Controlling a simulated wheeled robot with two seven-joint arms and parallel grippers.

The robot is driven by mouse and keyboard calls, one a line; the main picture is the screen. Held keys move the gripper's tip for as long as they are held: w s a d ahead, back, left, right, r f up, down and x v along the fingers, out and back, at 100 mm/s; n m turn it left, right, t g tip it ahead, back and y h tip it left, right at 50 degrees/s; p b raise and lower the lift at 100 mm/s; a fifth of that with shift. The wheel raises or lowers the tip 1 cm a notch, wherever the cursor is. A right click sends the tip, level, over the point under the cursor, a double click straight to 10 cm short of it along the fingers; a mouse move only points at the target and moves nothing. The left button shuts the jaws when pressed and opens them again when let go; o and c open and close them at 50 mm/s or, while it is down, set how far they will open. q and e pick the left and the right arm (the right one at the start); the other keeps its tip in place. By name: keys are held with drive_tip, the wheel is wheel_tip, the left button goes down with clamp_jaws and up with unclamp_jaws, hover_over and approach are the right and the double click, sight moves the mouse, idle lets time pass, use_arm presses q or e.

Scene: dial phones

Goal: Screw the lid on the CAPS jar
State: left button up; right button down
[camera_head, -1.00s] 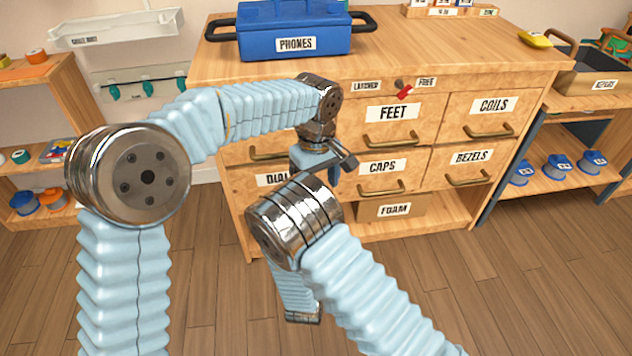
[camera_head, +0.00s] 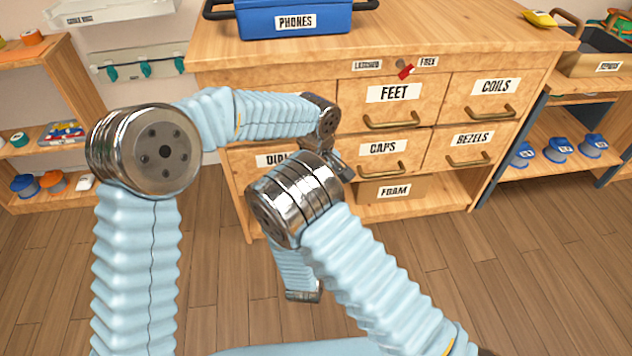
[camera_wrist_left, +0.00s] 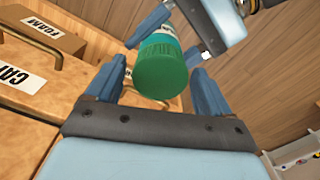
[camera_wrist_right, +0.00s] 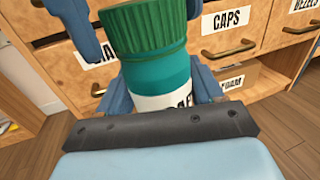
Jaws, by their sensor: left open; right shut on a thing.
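The jar is a teal cylinder (camera_wrist_right: 160,82) with a white label, only partly readable. A ridged green lid (camera_wrist_right: 145,28) sits on its top; whether it is threaded down I cannot tell. My right gripper (camera_wrist_right: 162,92) is shut on the jar body below the lid and holds it in the air. My left gripper (camera_wrist_left: 155,88) is open, its fingers on either side of the lid (camera_wrist_left: 161,75), with gaps visible in the left wrist view. In the head view the jar and both fingertips are hidden behind my wrists.
A wooden cabinet (camera_head: 440,62) stands close behind, with labelled drawers including the CAPS drawer (camera_head: 380,155). A FOAM box (camera_head: 394,190) is on its lower shelf. A blue PHONES case (camera_head: 295,20) sits on top. The floor at right is clear.

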use_arm(q)
drive_tip(key=c, duration=1.1)
drive_tip(key=m, duration=1)
drive_tip(key=shift+m, duration=0.3)
drive_tip(key=m, duration=0.5)
drive_tip(key=shift+m, duration=0.4)
drive_tip(key=m, duration=0.5)
drive_tip(key=shift+m, duration=0.4)
drive_tip(key=o, duration=1.2)
drive_tip(key=shift+c, duration=0.2)
